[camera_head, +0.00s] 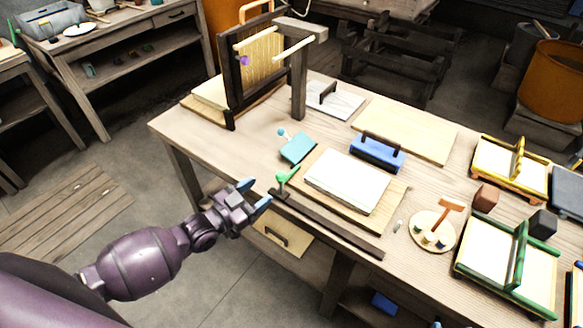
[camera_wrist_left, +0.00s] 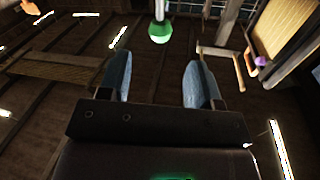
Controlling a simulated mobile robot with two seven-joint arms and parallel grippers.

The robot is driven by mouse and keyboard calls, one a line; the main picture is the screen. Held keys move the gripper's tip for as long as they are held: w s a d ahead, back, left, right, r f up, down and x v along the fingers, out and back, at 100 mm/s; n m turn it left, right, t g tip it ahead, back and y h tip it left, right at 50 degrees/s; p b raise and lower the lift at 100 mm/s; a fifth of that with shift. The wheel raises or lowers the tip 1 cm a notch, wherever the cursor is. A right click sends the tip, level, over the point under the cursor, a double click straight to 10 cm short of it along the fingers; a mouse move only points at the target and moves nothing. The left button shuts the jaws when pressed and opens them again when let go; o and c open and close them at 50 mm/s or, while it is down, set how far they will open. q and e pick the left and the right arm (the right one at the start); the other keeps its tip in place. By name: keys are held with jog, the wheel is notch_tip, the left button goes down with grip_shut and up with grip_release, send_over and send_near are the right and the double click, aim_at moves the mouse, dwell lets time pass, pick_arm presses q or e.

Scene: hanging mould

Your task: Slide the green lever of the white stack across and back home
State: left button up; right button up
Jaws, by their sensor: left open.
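The white stack (camera_head: 347,181) of sheets lies on a wooden board on the workbench. A dark rail (camera_head: 330,226) runs along the board's front side. The green lever (camera_head: 287,175) stands at the rail's left end, tilted, with a dark base. My left gripper (camera_head: 256,194) is open and empty, just left of the lever, at the bench's front edge. In the left wrist view a round green knob (camera_wrist_left: 160,33) shows ahead, beyond and between the open fingers (camera_wrist_left: 157,75), apart from them. My right gripper is in neither view.
A dark upright frame (camera_head: 298,85) stands at the back left. A round tray (camera_head: 421,226) and a green-framed tray (camera_head: 506,267) are to the right. The bench front left is clear.

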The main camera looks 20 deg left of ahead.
aim_at(289, 176)
pick_arm(q)
jog(key=x, duration=1)
jog(key=shift+r, duration=0.1)
jog(key=shift+d, duration=0.15)
grip_shut()
